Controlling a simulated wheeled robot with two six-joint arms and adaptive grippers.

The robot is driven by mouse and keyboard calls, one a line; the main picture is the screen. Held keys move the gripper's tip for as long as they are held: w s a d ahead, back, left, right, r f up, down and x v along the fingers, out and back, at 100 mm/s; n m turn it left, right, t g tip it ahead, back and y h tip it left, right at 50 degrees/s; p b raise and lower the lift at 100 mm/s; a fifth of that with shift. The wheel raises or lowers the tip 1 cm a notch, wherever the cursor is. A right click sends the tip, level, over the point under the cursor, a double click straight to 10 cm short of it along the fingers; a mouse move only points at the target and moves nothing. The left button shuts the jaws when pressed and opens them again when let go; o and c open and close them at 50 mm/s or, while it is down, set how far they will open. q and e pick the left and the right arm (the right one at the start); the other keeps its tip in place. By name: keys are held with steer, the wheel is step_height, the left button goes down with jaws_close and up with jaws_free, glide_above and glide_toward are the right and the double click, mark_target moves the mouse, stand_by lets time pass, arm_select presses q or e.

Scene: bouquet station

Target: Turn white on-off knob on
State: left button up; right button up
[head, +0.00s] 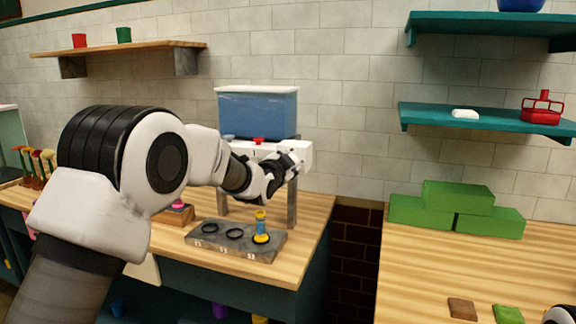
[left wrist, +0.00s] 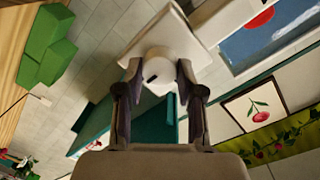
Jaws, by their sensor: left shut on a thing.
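The white knob (left wrist: 159,70) is round with a short dark mark on its face. It sits on the end of a white housing (left wrist: 178,35) in the left wrist view. My left gripper (left wrist: 152,82) has a finger on each side of the knob and is shut on it. In the head view my left gripper (head: 288,166) is at the right end of the white housing (head: 262,150), below a blue-filled tank (head: 257,113). The knob is hidden there behind the gripper. My right gripper is not in view.
Below the housing, a grey tray (head: 215,250) with dark rings holds a yellow and blue item (head: 261,228). A small red piece (head: 258,141) is on the housing. Green blocks (head: 458,197) stand on the right counter. Teal shelves (head: 480,118) are on the wall.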

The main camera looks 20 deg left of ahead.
arm_select(q)
steer(key=shift+f, duration=0.15)
steer(key=o, duration=1.1)
steer(key=shift+o, duration=0.2)
steer(key=shift+s, duration=0.1)
steer(key=s+r, duration=0.1)
steer(key=s, duration=1)
steer(key=shift+s+a+r, duration=0.15)
steer(key=shift+s, duration=0.25)
